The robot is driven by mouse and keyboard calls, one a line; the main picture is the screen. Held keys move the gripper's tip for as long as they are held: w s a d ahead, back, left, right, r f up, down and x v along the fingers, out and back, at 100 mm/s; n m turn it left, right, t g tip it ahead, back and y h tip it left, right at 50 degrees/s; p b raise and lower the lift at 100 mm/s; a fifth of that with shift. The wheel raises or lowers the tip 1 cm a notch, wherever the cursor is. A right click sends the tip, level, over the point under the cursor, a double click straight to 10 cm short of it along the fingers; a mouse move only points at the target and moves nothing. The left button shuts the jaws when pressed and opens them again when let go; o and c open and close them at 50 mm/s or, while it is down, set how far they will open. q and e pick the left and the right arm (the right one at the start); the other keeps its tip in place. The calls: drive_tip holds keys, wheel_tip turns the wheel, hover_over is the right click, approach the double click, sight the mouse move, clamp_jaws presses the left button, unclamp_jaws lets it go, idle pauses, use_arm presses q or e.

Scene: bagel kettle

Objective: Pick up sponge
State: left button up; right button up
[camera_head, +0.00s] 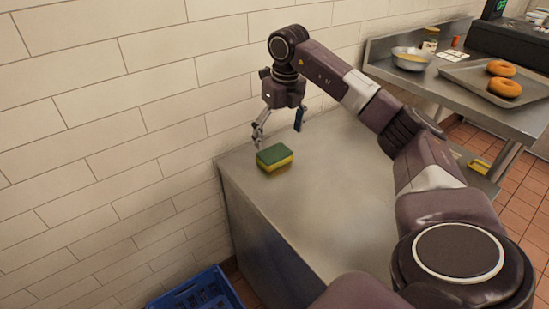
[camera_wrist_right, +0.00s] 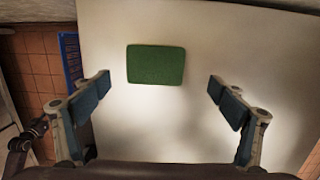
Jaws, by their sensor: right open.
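The sponge (camera_head: 274,158) has a green top and a yellow body. It lies flat near the corner of the steel counter (camera_head: 325,205), close to the tiled wall. My right gripper (camera_head: 278,136) is open and points down above the counter, just behind the sponge in the head view. In the right wrist view the green face of the sponge (camera_wrist_right: 156,65) shows ahead of the open fingers (camera_wrist_right: 158,88), between their lines and apart from both. My left gripper is not in view.
A blue crate (camera_head: 200,292) stands on the floor below the counter's left end. At the right, another steel table holds a bowl (camera_head: 411,58) and a tray (camera_head: 470,78) with bagels (camera_head: 503,87). The counter around the sponge is clear.

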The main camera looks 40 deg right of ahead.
sight(275, 153)
drive_tip(key=f, duration=0.5)
drive_tip(key=shift+w+a+f+b, duration=0.35)
drive_tip(key=shift+b, duration=0.05)
drive_tip(key=shift+f, duration=0.35)
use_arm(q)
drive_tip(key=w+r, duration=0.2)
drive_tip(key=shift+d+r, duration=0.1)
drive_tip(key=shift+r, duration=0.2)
use_arm(e)
drive_tip(key=shift+c, duration=0.2)
drive_tip(key=c, duration=0.8)
